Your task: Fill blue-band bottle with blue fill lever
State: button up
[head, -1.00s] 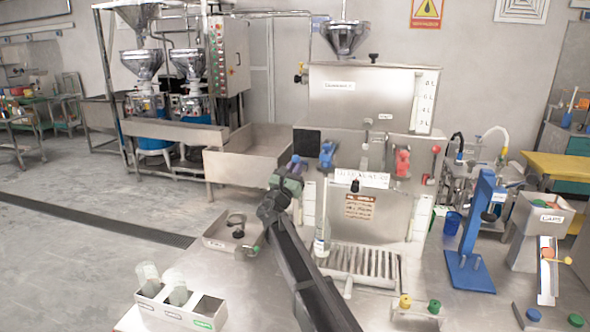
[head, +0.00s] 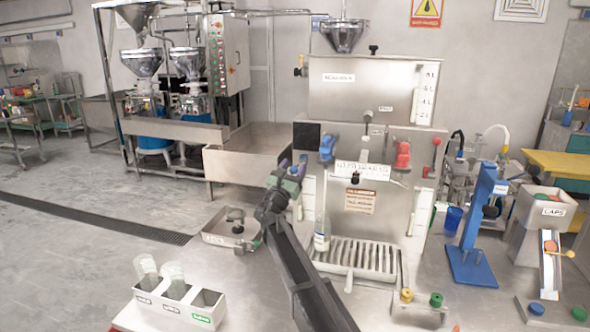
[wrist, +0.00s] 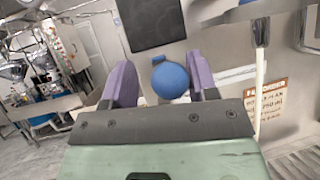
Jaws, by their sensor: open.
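The blue fill lever (head: 327,148) is on the left of the filling machine's front. Its round blue knob (wrist: 170,80) shows in the wrist view between my purple fingers, with a gap on both sides. My gripper (head: 299,166) is open, just left of and slightly below the lever in the head view; it also shows in the wrist view (wrist: 162,84). A clear, slim bottle with a blue band (head: 321,238) stands upright at the left end of the drip grate, below the lever. Its contents are too small to make out.
A red lever (head: 402,155) is on the machine's right. The drip grate (head: 355,257) lies in front. A rack (head: 180,308) with two bottles stands at the front left. A blue press stand (head: 472,235) and caps bin (head: 541,215) stand at the right.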

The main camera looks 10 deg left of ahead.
notch_tip(320, 180, down, 9)
jog(key=s+a+b, duration=0.2)
jog(key=b, duration=0.6)
jog(key=b+v, duration=0.6)
jog(key=v, duration=0.4)
jog(key=shift+s+f, duration=0.25)
jog(key=shift+a, duration=0.1)
